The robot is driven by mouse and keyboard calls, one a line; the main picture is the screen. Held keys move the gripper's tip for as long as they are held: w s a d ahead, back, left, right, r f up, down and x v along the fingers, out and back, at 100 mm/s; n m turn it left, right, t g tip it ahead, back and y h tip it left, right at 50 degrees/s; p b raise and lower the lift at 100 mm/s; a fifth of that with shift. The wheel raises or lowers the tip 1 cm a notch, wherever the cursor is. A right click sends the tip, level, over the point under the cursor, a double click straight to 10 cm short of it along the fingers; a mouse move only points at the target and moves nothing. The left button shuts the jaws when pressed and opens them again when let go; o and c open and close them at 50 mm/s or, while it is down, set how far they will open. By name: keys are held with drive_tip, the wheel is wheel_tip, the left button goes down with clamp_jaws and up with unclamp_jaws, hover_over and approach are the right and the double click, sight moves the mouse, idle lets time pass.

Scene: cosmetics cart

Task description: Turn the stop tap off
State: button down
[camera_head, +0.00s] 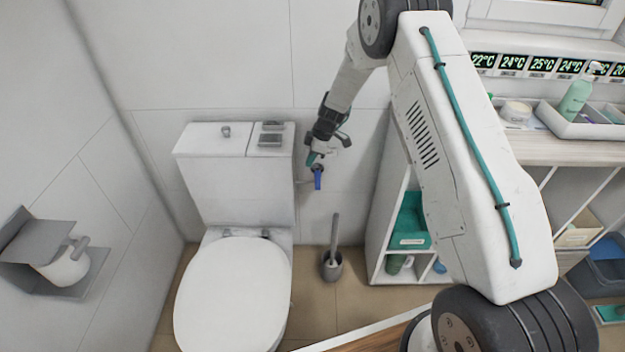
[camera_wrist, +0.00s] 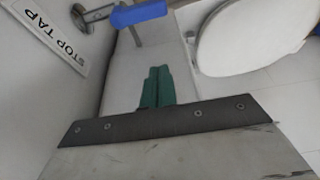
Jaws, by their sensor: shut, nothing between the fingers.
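The stop tap's blue lever handle (camera_head: 318,178) is on the wall just right of the toilet cistern, and it hangs down in the head view. In the wrist view the blue handle (camera_wrist: 138,14) is at the top, partly cut off, beside a grey metal fitting (camera_wrist: 92,18). A white label reading "STOP TAP" (camera_wrist: 45,38) is on the wall to its left. My gripper (camera_head: 313,158) is right by the top of the handle. Its green fingers (camera_wrist: 158,72) are closed together and empty, apart from the handle in the wrist picture. I cannot tell if they touch it.
The toilet cistern (camera_head: 238,175) stands close on the left, with the closed toilet lid (camera_head: 232,290) in front. A toilet brush in its holder (camera_head: 332,265) is on the floor below. A white shelf unit (camera_head: 383,215) with teal boxes stands to the right.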

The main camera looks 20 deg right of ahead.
sight(318, 180)
drive_tip(key=shift+f, duration=0.1)
drive_tip(key=x, duration=1)
drive_tip(key=shift+s+d, duration=0.3)
drive_tip(key=shift+d, duration=0.65)
drive_tip(key=shift+s+d, duration=0.3)
drive_tip(key=shift+d, duration=0.65)
